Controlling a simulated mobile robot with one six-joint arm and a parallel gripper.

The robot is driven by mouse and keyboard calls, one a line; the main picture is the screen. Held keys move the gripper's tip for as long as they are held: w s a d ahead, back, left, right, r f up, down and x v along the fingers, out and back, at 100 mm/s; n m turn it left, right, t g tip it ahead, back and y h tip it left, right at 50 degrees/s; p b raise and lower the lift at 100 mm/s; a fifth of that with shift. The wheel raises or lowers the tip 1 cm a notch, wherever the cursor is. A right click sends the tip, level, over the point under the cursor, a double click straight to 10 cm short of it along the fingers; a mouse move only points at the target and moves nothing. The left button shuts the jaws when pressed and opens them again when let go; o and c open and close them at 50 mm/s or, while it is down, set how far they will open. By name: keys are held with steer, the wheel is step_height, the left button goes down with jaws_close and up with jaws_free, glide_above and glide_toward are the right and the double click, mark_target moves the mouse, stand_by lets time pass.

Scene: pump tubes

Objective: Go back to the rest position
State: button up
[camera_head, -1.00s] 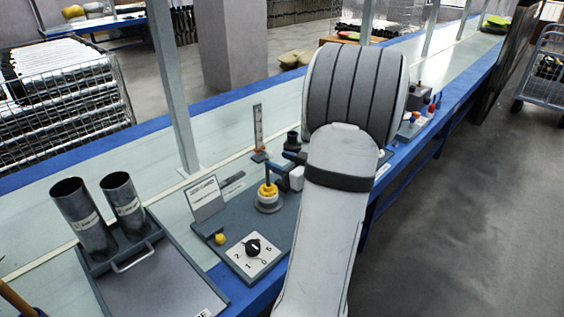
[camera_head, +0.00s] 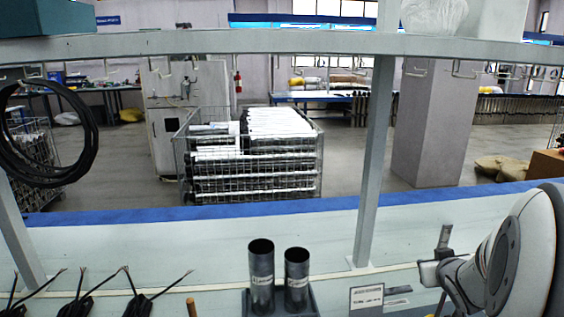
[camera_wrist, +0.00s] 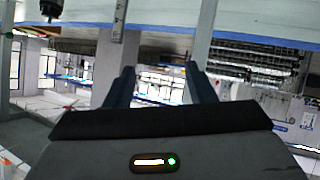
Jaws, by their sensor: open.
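My arm (camera_head: 530,250) fills the right edge of the head view, over the bench. In the wrist view my gripper (camera_wrist: 161,80) has its two dark fingers spread apart with nothing between them. The wrist view looks across the room, upside down. Two dark grey tubes, a left one (camera_head: 261,280) and a right one (camera_head: 297,283), stand upright in a holder (camera_head: 311,303) on the bench. My arm is well to their right and apart from them.
A grey post (camera_head: 375,160) rises from the bench between the tubes and my arm. A shelf beam (camera_head: 200,42) crosses above. Dark cables (camera_head: 76,305) lie at left. A wire crate (camera_head: 250,165) stands beyond the bench.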

steer(key=s+a+r+g+y+p, duration=0.2)
steer(key=s+a+r+g+p, duration=0.2)
steer(key=s+a, duration=0.5)
steer(key=s+a+r+g+y+p, duration=0.2)
steer(key=s+a+r+g+p, duration=0.2)
steer(key=s+a, duration=0.5)
steer(key=a+r+p, duration=0.1)
steer(key=a, duration=0.6)
steer(key=shift+a+n+g, duration=0.15)
steer(key=shift+n+g, duration=0.25)
steer(key=shift+c, duration=0.4)
